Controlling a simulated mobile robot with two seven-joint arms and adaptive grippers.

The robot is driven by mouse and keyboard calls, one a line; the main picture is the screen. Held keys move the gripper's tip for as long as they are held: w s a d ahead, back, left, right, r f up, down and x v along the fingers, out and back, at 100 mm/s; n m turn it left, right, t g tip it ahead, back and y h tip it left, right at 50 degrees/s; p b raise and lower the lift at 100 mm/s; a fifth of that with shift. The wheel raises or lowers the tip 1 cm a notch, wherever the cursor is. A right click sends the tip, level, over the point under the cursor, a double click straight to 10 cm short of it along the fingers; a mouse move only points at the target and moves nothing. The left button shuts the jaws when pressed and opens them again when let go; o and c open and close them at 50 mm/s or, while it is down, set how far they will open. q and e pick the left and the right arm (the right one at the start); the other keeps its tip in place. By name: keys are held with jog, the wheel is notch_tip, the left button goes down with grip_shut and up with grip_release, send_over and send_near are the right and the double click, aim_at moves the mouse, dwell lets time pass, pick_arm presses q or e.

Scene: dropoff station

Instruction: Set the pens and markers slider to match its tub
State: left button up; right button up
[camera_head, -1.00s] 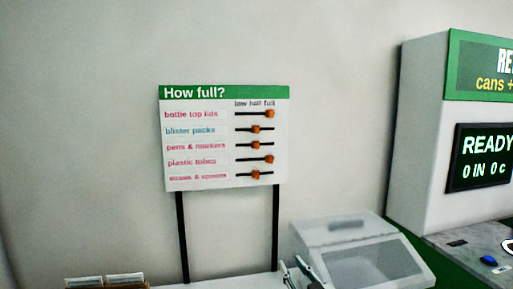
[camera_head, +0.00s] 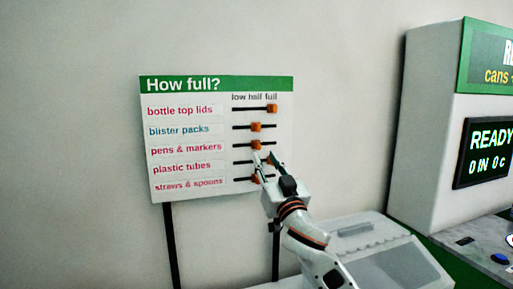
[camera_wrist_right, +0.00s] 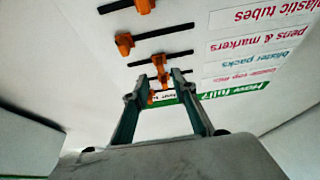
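The "How full?" board (camera_head: 190,175) shows several slider rows with orange knobs. The pens and markers knob (camera_head: 256,145) sits near the middle of its track, under "half". My right gripper (camera_head: 264,156) is open in front of the board, its tips just below that knob. In the right wrist view, which sees the board upside down, the open fingers (camera_wrist_right: 159,76) point at the board, with the pens and markers knob (camera_wrist_right: 158,62) between or just beyond their tips. I cannot tell whether they touch it. My left gripper is out of view. No pens and markers tub is identifiable.
The plastic tubes knob (camera_wrist_right: 125,42) is close by, at its full end. The blister packs knob (camera_head: 256,127) is at half and the bottle top lids knob (camera_head: 272,108) at full. A clear-lidded bin (camera_head: 385,262) and a return machine (camera_head: 425,130) stand to the right.

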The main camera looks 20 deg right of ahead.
aim_at(259, 147)
jog(key=shift+p+x, duration=0.45)
jog(key=shift+x, duration=2.6)
jog(key=shift+f, duration=0.15)
grip_shut()
